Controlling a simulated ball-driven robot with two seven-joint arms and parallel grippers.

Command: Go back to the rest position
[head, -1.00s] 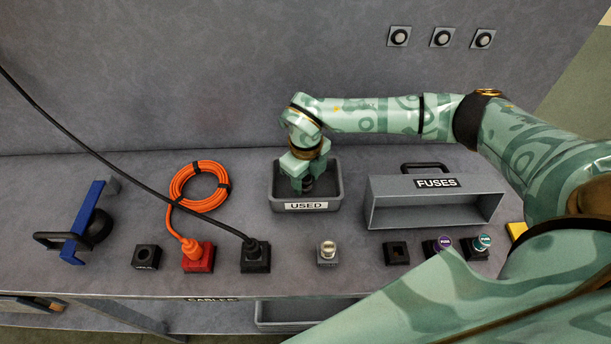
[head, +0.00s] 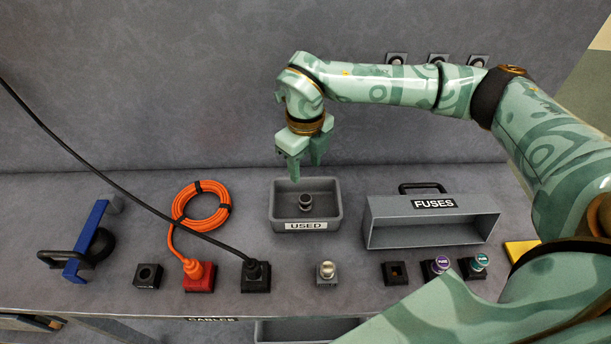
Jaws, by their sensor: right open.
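My right gripper (head: 307,165) is open and empty above the back part of the grey bin labelled USED (head: 275,224). Its fingers point down, clear of the bin. A dark round fuse (head: 305,202) stands inside the bin, apart from the fingers. My right arm comes in from the right and reaches across the back of the bench. My left gripper is not in view.
The FUSES box (head: 430,222) stands right of the bin. In front are a silver-topped socket (head: 326,272), an empty socket (head: 396,273), and purple (head: 436,267) and teal (head: 475,265) fuses.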

